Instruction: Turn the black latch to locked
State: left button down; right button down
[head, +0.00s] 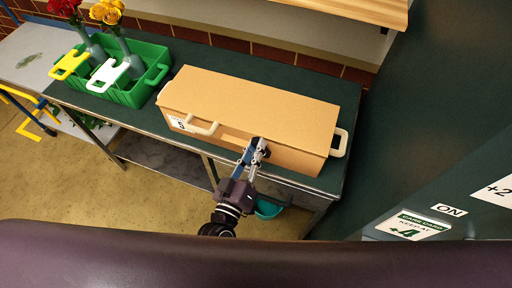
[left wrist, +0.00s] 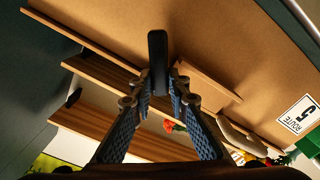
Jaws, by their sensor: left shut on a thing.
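The black latch (left wrist: 157,50) shows in the left wrist view as a dark upright bar in front of the tan box face. My left gripper (left wrist: 160,95) is shut on the lower part of this bar, with one finger on each side. In the head view my left gripper (head: 259,146) is at the front face of the long tan box (head: 255,98), right of its middle. The latch is mostly hidden by the fingers there, and I cannot read a locked mark. My right gripper is in neither view.
The box has a pale front handle (head: 202,128) and an end handle (head: 340,143). It sits on a dark green table (head: 222,58). A green crate (head: 150,82) with flowers stands at the left. A teal bin (head: 268,209) is under the table.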

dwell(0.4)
pick_arm(q)
jog(key=c, duration=1.8)
grip_release()
jog(key=shift+c, duration=0.2)
notch_tip(320, 180, up, 10)
